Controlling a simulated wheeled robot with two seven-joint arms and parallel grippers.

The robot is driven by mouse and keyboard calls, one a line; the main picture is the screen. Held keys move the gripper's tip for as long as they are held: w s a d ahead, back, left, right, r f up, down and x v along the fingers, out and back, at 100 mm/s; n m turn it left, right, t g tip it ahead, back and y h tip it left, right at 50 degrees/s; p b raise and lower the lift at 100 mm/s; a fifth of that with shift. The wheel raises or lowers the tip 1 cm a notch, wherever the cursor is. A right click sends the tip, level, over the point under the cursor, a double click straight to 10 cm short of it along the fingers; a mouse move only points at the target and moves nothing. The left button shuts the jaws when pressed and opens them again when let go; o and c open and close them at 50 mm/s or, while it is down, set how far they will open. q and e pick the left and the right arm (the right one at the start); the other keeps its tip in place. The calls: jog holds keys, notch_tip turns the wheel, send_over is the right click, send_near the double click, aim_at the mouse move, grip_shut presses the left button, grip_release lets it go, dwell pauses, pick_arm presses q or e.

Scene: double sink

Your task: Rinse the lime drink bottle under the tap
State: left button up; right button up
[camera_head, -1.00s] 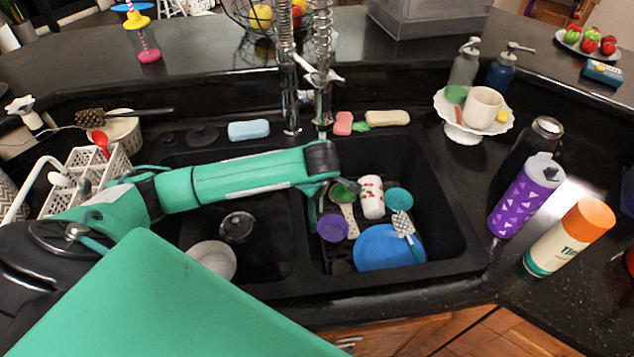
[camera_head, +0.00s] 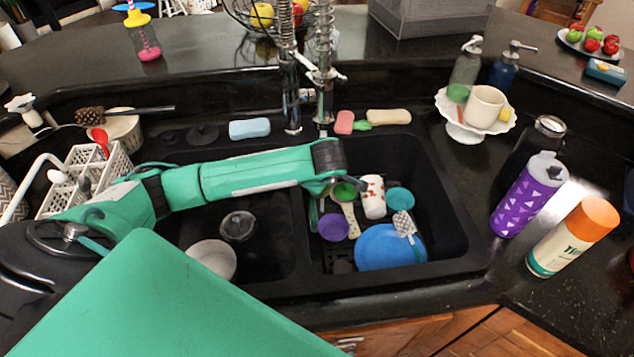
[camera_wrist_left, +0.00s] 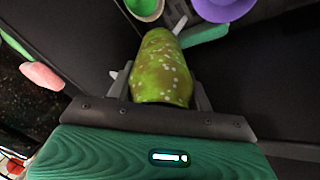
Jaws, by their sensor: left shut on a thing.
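The lime drink bottle (camera_wrist_left: 162,68) is green with pale specks in the left wrist view. My left gripper (camera_wrist_left: 160,85) is shut on it, with one finger on each side. In the head view my left arm reaches over the sink and its gripper (camera_head: 328,190) points down at the right basin (camera_head: 445,205); the bottle is mostly hidden there by the wrist. The tap (camera_head: 324,85) has a spring neck and rises behind the sink, close behind my left wrist. My right gripper is not in view.
In the right basin lie a purple bowl (camera_head: 333,228), a blue plate (camera_head: 388,248), a patterned cup (camera_head: 372,197) and a teal cup (camera_head: 400,200). The left basin (camera_head: 272,255) holds a grey plate (camera_head: 212,258). A purple bottle (camera_head: 527,198) stands on the right counter.

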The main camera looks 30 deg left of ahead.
pick_arm(q)
jog(key=s+d, duration=0.4)
jog(key=s, duration=0.2)
jog(key=shift+s+d, duration=0.3)
dwell(0.3)
dwell(0.6)
jog(key=shift+r, duration=0.1)
dwell(0.5)
jog(key=s+d+r+p, duration=0.2)
jog(key=s+d+r, duration=0.1)
jog(key=s+r, duration=0.1)
jog(key=shift+p, duration=0.3)
dwell(0.6)
